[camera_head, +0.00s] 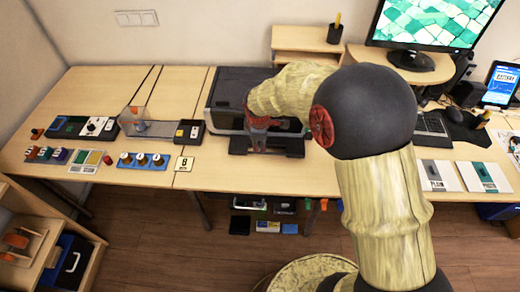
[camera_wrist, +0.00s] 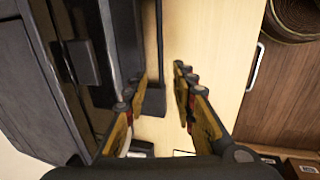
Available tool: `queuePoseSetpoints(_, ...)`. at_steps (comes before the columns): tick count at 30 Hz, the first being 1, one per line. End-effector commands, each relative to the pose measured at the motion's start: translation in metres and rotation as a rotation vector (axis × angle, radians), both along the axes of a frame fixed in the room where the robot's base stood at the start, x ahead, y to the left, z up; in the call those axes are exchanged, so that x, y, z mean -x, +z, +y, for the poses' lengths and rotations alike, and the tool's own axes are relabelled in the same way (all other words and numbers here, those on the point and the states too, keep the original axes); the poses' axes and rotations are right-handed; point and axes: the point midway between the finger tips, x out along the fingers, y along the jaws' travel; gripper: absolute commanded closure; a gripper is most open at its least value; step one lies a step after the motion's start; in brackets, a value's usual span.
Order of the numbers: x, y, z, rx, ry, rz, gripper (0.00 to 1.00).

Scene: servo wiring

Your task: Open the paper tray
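The black printer (camera_head: 228,90) stands on the table, partly hidden behind my arm. A low black tray part (camera_head: 292,146) projects at its front, over the table's front area. I cannot tell how far the paper tray is pulled out. In the wrist view the printer (camera_wrist: 40,90) fills the left side, and a thin dark edge with a block at its end (camera_wrist: 154,101) lies between my fingers. My gripper (camera_wrist: 157,80) is open, its two fingers apart on either side of that edge. In the head view my gripper (camera_head: 260,122) is at the printer's front; contact cannot be told.
Left of the printer are a black device (camera_head: 188,132), a card marked B (camera_head: 184,164) and several blue-based knobs (camera_head: 143,160). Bare table (camera_head: 325,172) shows right of the tray part.

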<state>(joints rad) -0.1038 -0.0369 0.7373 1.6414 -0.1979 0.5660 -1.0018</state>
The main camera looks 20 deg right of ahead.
Motion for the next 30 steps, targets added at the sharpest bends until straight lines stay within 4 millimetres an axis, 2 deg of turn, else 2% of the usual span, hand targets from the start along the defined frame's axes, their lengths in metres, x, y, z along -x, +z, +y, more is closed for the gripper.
queuePoseSetpoints(15,-0.015,-0.068,-0.006,0.0,-0.003,0.003,0.74)
queuePoseSetpoints(25,-0.018,-0.071,-0.006,-0.001,-0.004,0.001,0.74)
queuePoseSetpoints(30,-0.017,-0.071,-0.006,-0.001,-0.004,0.001,0.84)
